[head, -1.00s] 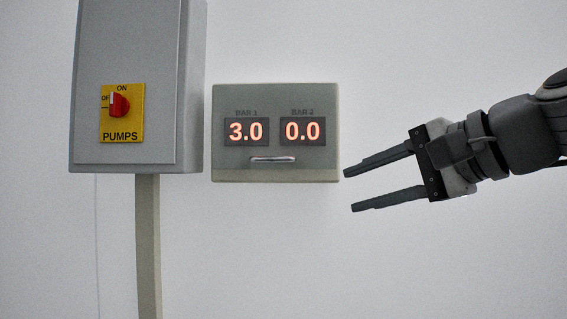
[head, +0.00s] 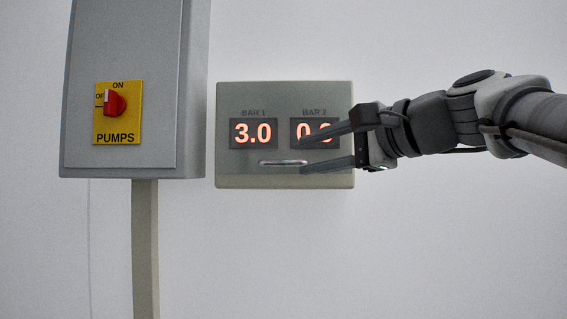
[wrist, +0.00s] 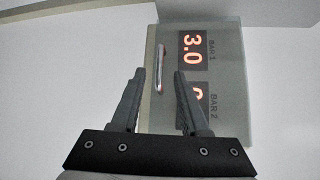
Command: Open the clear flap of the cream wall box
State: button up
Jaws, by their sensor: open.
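The cream wall box (head: 285,183) is on the white wall, with its clear flap (head: 230,98) down over two lit displays reading 3.0 and 0.0. A slim metallic handle (head: 283,162) runs along the flap's lower part. My gripper (head: 302,154) is open and empty, in front of the box's right half, and its upper finger partly covers the right display. In the wrist view the box appears turned sideways; the handle (wrist: 160,68) lies ahead of my open gripper (wrist: 158,72), roughly between the fingertips. I cannot tell whether the fingers touch the flap.
A grey cabinet (head: 125,60) with a red PUMPS switch (head: 115,102) on a yellow plate stands close to the left of the box. A post (head: 145,245) runs down below it. The wall right of and below the box is bare.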

aim_at(278, 165)
jog(key=x, duration=0.9)
jog(key=shift+p, duration=0.3)
grip_shut()
jog(key=shift+f, duration=0.1)
jog(key=shift+f, duration=0.2)
dwell(0.6)
